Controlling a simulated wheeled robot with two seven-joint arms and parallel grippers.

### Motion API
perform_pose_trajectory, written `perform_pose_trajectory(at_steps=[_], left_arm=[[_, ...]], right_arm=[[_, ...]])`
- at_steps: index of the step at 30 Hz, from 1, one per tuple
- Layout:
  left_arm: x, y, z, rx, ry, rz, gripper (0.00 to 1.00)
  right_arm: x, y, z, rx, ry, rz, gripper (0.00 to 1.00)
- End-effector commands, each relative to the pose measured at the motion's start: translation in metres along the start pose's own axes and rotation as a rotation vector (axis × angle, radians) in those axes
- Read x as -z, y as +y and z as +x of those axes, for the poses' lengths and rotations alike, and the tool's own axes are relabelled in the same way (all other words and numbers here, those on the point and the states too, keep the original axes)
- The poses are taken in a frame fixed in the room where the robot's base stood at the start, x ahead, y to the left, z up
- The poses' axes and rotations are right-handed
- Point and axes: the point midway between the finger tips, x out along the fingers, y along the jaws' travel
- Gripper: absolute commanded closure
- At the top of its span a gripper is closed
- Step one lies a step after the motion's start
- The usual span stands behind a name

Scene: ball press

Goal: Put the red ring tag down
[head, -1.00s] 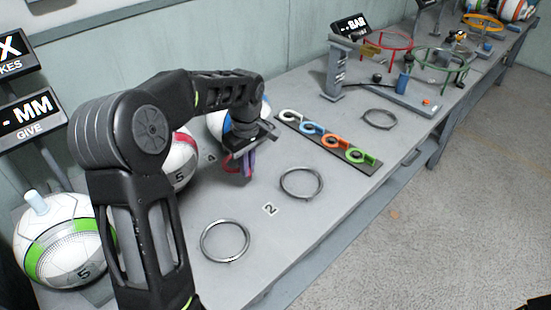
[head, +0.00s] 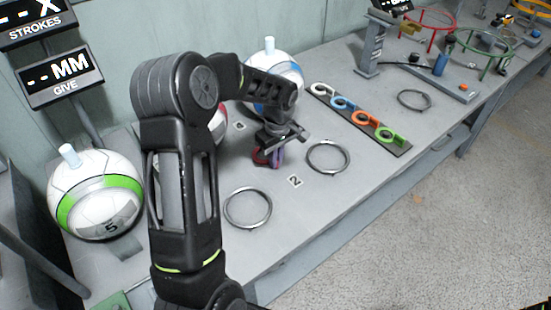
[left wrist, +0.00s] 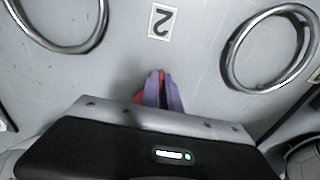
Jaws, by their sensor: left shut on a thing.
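The red ring tag (head: 259,156) shows as a small red piece at my left gripper's fingers in the head view. My left gripper (head: 275,158) is shut on it, pointing down low over the grey bench, behind the number 2 label (head: 295,181). In the left wrist view the purple-grey fingers (left wrist: 162,92) are close together, with red of the tag (left wrist: 139,98) beside and between them. The gripper body hides most of the tag, and I cannot tell whether it touches the bench. My right gripper is not in view.
Steel rings (head: 328,157) and (head: 247,208) lie on the bench (head: 300,225) near the label. A dark strip with white, blue, orange and green ring tags (head: 388,136) lies to the right. A green-banded ball (head: 97,205) stands left; other balls are partly behind my arm.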

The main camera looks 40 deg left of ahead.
Motion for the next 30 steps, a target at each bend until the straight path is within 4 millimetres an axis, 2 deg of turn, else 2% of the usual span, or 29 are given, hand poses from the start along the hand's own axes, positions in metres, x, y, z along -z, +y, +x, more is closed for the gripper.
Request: perform_pose_trajectory(at_steps=[11, 12, 19, 30], left_arm=[[-0.0004, 0.0003, 0.0053, -0.001, 0.000, 0.000, 1.00], [-0.0002, 0.0003, 0.0034, -0.001, 0.000, 0.000, 0.91], [-0.0002, 0.0002, 0.0032, -0.001, 0.000, 0.000, 0.72], [0.0002, 0.0004, -0.0021, -0.001, 0.001, 0.000, 0.72]], right_arm=[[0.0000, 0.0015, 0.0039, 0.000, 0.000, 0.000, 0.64], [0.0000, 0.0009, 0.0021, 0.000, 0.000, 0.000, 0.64], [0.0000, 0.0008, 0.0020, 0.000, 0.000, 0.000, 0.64], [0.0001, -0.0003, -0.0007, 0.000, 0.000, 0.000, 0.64]])
